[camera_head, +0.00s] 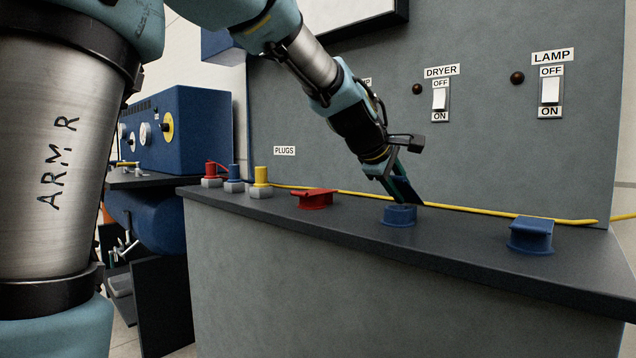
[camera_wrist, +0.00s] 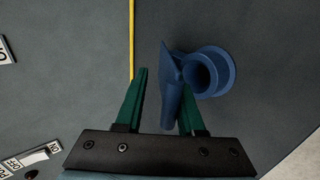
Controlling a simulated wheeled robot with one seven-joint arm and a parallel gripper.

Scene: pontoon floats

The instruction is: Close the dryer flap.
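A blue round socket (camera_head: 400,215) sits on the dark counter below the DRYER switch; its own label does not show. Its flap (camera_wrist: 171,90) stands open beside the hollow ring (camera_wrist: 212,72) in the wrist view. My gripper (camera_head: 397,178) reaches down to this socket from above. In the wrist view my gripper (camera_wrist: 165,80) is open, its two green fingers apart. The flap overlaps the right finger and hides part of it; I cannot tell whether they touch. The left finger is clear of the flap.
A red socket (camera_head: 315,199) and another blue socket (camera_head: 531,235), both with lids down, flank it. Three plugs (camera_head: 235,180) stand at left. A yellow cable (camera_head: 470,207) runs behind. The wall panel (camera_head: 330,110) carries DRYER (camera_head: 440,98) and LAMP (camera_head: 550,88) switches.

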